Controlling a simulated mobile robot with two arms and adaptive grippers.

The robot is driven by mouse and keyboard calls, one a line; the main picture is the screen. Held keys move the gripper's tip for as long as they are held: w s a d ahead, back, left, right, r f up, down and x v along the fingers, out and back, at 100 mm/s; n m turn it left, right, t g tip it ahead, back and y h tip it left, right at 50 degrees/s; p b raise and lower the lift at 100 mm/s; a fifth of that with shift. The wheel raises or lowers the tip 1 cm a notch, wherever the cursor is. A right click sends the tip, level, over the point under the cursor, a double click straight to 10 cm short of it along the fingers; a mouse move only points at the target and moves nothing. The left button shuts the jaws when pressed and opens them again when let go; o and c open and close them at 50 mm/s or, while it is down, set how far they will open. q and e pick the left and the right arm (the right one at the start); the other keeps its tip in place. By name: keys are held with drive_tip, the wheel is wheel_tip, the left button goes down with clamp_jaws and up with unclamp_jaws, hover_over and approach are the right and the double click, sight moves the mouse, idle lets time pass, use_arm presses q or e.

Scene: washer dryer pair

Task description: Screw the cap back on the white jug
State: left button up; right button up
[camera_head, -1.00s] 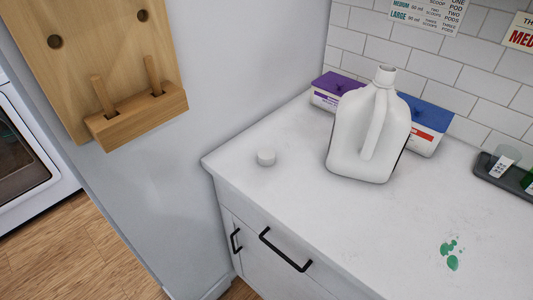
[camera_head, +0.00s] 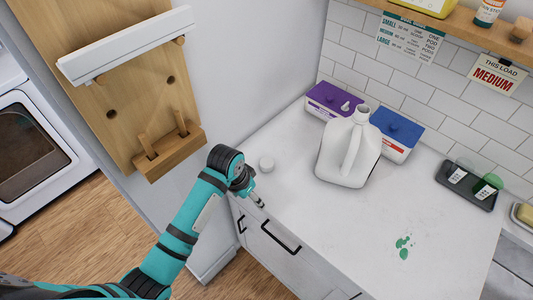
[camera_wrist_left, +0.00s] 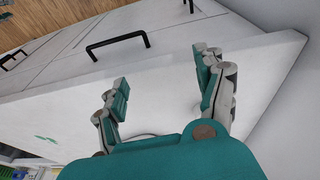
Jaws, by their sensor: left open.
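The white jug (camera_head: 338,168) stands upright on the white counter in the head view, its neck open with no cap on it. The white cap (camera_head: 267,164) lies on the counter to the left of the jug, near the counter's left end. My left gripper (camera_head: 258,200) is at the counter's front edge, just in front of the cap and apart from it. In the left wrist view its two fingers (camera_wrist_left: 162,70) are spread with nothing between them. I cannot make out the cap in that view. My right gripper is not in view.
Purple (camera_head: 331,101) and blue (camera_head: 397,132) boxes stand behind the jug. A dark tray (camera_head: 463,190) with cups is at the right. Green spots (camera_head: 403,246) mark the counter. A wooden wall board (camera_head: 110,85) hangs left. The counter in front of the jug is clear.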

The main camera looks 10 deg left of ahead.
use_arm(q)
drive_tip(key=w+d+r+m+g, duration=0.1)
drive_tip(key=w+r+m, duration=0.1)
drive_tip(key=w+r, duration=1.1)
drive_tip(key=shift+r+m+y+p, duration=0.4)
drive_tip(key=shift+r, duration=0.55)
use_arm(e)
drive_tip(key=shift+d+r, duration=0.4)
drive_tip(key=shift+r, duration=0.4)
